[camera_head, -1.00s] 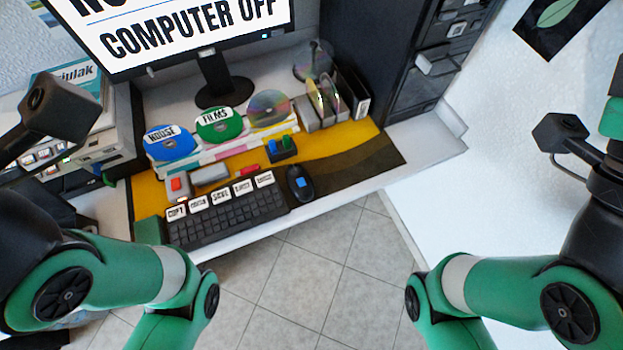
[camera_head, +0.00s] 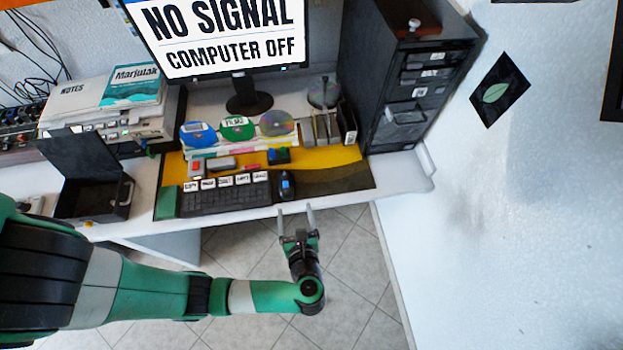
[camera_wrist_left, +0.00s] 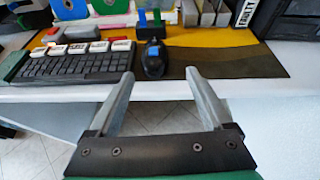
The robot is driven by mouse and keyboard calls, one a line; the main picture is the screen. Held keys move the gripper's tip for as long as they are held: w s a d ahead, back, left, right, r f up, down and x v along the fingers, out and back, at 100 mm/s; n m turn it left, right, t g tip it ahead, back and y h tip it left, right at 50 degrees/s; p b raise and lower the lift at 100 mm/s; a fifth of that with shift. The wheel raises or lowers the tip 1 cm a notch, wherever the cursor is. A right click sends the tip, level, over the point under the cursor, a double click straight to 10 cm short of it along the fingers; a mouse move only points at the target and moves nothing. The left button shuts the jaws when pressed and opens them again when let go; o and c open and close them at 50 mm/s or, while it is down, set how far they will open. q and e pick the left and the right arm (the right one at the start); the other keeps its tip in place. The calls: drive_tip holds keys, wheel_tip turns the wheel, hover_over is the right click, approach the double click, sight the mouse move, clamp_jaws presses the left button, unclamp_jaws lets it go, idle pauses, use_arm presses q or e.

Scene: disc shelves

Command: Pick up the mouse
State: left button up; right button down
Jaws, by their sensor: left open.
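The mouse (camera_head: 286,185) is black with a blue patch on top. It lies on the mat at the right end of the keyboard, near the desk's front edge. My left gripper (camera_head: 295,213) is open and empty, just in front of the desk edge and apart from the mouse. In the left wrist view the mouse (camera_wrist_left: 154,60) stands ahead, between the lines of the two spread fingers (camera_wrist_left: 158,85). My right gripper is not in view.
The black keyboard (camera_head: 225,198) lies left of the mouse. Discs, a small dark block with blue and green parts (camera_head: 279,156) and a disc rack stand behind. The mat (camera_head: 335,180) is bare to the right.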

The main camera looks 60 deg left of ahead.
use_arm(q)
drive_tip(key=s, duration=0.1)
approach(285, 186)
drive_tip(key=w+a, duration=0.1)
drive_tip(key=a+f, duration=0.1)
drive_tip(key=a, duration=0.1)
drive_tip(key=shift+w+m+b, duration=0.4)
drive_tip(key=x, duration=0.1)
drive_tip(key=b+x, duration=0.1)
drive_tip(key=x, duration=0.2)
drive_tip(key=shift+s+a+f, duration=0.25)
drive_tip(key=shift+a+f, duration=0.05)
drive_tip(key=shift+a, duration=0.1)
drive_tip(key=shift+w+a, duration=0.1)
drive_tip(key=shift+a, duration=0.1)
drive_tip(key=c, duration=1.2)
clamp_jaws()
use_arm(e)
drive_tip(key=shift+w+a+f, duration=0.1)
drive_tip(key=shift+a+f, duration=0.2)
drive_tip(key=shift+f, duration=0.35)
use_arm(q)
drive_tip(key=shift+f, duration=0.1)
